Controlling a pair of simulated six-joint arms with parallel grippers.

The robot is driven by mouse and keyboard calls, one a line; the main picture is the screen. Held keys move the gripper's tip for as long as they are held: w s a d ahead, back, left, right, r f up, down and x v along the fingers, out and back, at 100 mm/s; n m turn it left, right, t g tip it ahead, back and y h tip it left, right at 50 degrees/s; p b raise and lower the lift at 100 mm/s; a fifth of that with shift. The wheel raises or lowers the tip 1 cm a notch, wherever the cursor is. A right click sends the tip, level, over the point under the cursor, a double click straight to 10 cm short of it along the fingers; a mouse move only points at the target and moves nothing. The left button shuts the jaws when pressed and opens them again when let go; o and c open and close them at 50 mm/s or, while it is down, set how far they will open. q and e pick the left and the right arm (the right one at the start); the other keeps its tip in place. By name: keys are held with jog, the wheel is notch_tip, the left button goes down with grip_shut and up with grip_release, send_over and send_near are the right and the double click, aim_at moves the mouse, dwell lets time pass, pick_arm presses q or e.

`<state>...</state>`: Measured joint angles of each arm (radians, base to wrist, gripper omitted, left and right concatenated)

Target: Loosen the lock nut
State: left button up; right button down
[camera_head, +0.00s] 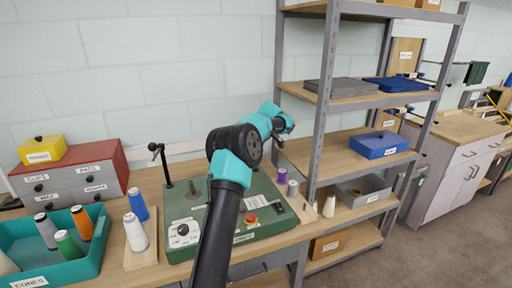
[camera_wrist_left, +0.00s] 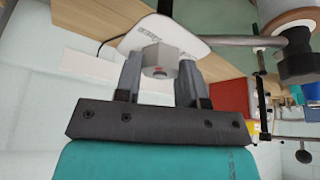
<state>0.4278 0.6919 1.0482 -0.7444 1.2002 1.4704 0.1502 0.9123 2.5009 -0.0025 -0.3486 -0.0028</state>
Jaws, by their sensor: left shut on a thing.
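In the head view my left arm reaches over the green machine (camera_head: 182,248). Its wrist end is near the machine's far right side, and the fingers and the nut cannot be made out there. My right gripper is in neither view.
The machine carries a dial (camera_head: 183,231), a red button (camera_head: 250,219) and an upright lever (camera_head: 157,152). A teal bin (camera_head: 88,268) of cones stands left, before a drawer cabinet (camera_head: 70,185). A metal shelf unit (camera_head: 322,95) stands close on the right.

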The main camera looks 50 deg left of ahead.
pick_arm(q)
jog(key=shift+n+g+h, duration=0.3)
jog(key=shift+n+g, duration=0.4)
jog(key=shift+n, duration=1)
jog(key=o, duration=0.9)
jog(key=shift+r, duration=0.15)
